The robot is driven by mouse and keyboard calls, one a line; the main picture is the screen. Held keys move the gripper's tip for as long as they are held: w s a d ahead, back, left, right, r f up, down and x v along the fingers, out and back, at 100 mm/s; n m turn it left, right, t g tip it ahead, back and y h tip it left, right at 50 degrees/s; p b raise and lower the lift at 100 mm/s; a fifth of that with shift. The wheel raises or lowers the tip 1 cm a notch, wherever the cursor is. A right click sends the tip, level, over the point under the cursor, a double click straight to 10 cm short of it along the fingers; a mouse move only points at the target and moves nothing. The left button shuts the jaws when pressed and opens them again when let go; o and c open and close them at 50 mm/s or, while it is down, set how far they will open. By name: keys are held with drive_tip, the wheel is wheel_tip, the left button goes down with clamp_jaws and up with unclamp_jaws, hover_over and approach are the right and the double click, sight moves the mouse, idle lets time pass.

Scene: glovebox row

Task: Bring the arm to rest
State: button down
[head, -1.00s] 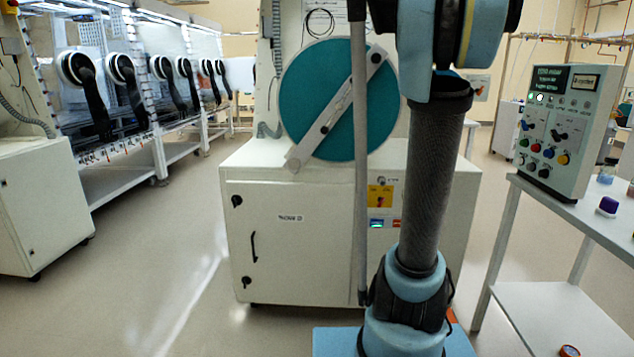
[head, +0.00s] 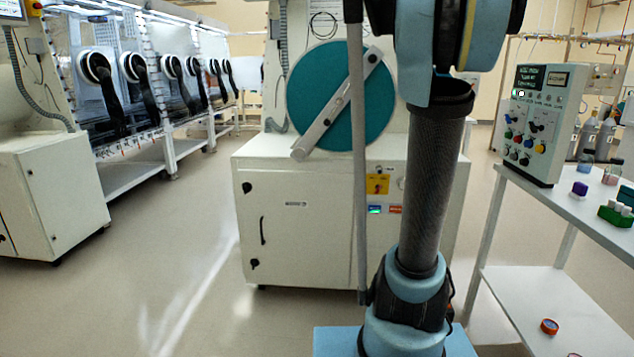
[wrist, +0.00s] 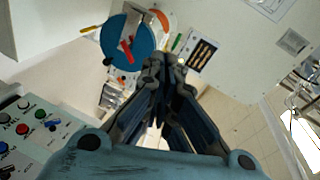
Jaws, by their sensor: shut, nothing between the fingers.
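My gripper (wrist: 163,68) shows in the wrist view with its dark fingers drawn together at the tips. It is shut and holds nothing. It is out of the head view. In the head view my arm stands upright in front of a white cabinet (head: 330,235) with a teal round door (head: 325,120) and a grey bar across it. In the wrist view a blue disc (wrist: 128,45) with a red handle lies beyond the fingertips, apart from them as far as I can tell.
A row of gloveboxes (head: 135,85) with black gloves runs along the left. At the right stands a control panel (head: 540,125) on a white table (head: 560,205), with a purple-capped item (head: 580,189) and a green rack (head: 616,213). The floor (head: 150,290) at left is clear.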

drive_tip(key=s+a+f+n+g+y, duration=0.25)
drive_tip(key=s+a+f, duration=0.25)
drive_tip(key=f, duration=0.3)
drive_tip(key=s+a+f+n+g+y, duration=0.1)
drive_tip(key=s+a+f+n, duration=0.4)
drive_tip(key=f, duration=0.4)
drive_tip(key=s+a+f+n+g+y, duration=0.1)
drive_tip(key=s+a+f+n+g, duration=0.1)
drive_tip(key=s+a+f, duration=0.5)
drive_tip(key=s+a+f+n+g+h, duration=0.1)
drive_tip(key=s+f+n+g, duration=0.7)
drive_tip(key=s+f, duration=1.7)
wheel_tip(320, 180, down, 4)
drive_tip(key=shift+s+f+h, duration=0.1)
drive_tip(key=shift+s+h, duration=0.25)
drive_tip(key=shift+w+f, duration=0.15)
drive_tip(key=shift+w, duration=0.3)
